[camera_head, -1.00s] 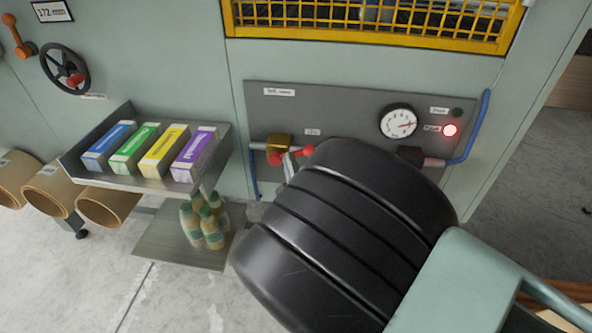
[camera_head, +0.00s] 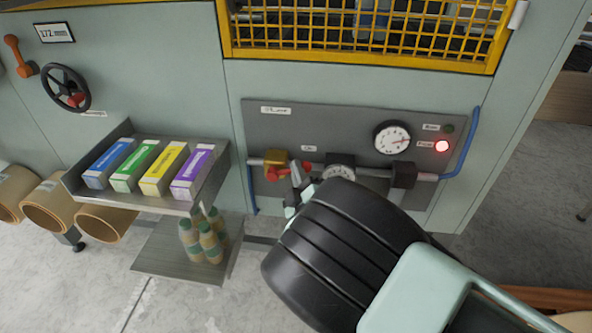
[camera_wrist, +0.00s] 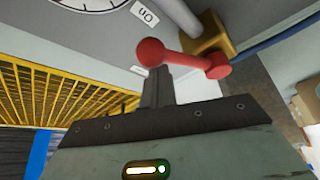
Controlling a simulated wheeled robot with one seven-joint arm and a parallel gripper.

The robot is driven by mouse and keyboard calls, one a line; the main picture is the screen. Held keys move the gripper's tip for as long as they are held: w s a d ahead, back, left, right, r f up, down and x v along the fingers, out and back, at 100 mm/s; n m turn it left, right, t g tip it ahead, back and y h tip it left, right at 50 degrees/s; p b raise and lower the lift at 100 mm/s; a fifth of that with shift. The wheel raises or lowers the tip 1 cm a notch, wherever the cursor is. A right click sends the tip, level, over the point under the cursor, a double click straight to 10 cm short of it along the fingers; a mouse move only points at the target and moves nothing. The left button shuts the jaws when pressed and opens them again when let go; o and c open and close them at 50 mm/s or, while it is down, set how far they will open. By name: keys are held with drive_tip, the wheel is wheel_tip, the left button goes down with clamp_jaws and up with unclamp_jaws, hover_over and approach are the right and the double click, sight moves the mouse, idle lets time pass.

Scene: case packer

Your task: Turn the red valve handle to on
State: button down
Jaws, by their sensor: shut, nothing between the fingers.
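The red valve handle (camera_head: 289,171) is a bar with a round knob, on a brass valve (camera_head: 276,157) in a pipe on the grey panel. In the head view it lies nearly level. In the wrist view the handle (camera_wrist: 183,58) runs from its knob at the left to its hub by the brass body. My gripper (camera_head: 295,176) is shut and empty. Its fingers (camera_wrist: 158,82) are right by the handle, close to the knob; I cannot tell whether they touch it. An "On" label (camera_wrist: 145,14) shows above the knob in the wrist view.
A red lamp (camera_head: 442,146) is lit beside a round gauge (camera_head: 392,138). A shelf (camera_head: 128,190) with several coloured boxes juts out left of the valve, with bottles (camera_head: 205,240) below.

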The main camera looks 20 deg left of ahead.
drive_tip(key=f+m+t+b, duration=0.1)
drive_tip(key=m+b, duration=0.1)
drive_tip(key=b, duration=0.1)
drive_tip(key=f+m+h+b, duration=0.1)
drive_tip(key=m+b, duration=0.1)
drive_tip(key=b, duration=0.1)
drive_tip(key=d+f+m+t+b, duration=0.1)
drive_tip(key=m+b, duration=0.1)
drive_tip(key=b, duration=0.1)
drive_tip(key=shift+w+d+f+t+h, duration=0.1)
drive_tip(key=shift+w+f+t+h, duration=0.05)
drive_tip(key=shift+t+h, duration=0.15)
